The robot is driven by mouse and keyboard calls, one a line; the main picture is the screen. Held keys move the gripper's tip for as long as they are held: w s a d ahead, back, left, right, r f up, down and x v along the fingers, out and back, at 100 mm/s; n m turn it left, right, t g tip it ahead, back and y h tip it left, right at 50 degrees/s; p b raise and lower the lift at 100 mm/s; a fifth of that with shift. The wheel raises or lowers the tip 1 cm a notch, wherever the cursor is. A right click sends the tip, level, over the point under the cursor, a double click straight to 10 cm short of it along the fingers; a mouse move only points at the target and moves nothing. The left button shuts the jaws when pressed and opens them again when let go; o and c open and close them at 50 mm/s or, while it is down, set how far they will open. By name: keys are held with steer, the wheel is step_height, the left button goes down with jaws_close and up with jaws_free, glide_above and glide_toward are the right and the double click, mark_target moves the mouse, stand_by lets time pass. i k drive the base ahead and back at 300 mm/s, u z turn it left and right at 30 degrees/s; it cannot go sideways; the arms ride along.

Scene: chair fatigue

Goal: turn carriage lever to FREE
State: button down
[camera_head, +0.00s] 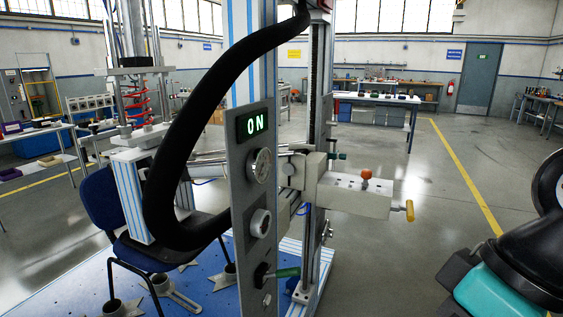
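A light grey carriage block (345,199) is mounted on the vertical column of the test rig, right of the control panel. A short lever with an orange-red ball knob (366,174) stands on its top face. A yellow handle (409,210) hangs at the carriage's right end. A small dark green handle (338,156) shows behind it on the column. No FREE marking is readable, and I cannot tell which handle is the carriage lever. My gripper is not in view; only black and teal parts of my arm show at the lower right, apart from the rig.
A thick black hose (160,180) arches before the rig. A blue chair (103,200) stands on the blue base (75,290). Floor right of the carriage is clear.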

mark_target(336, 111)
steer(key=z, duration=0.75)
steer(key=i, duration=1.4)
steer(key=u, duration=0.25)
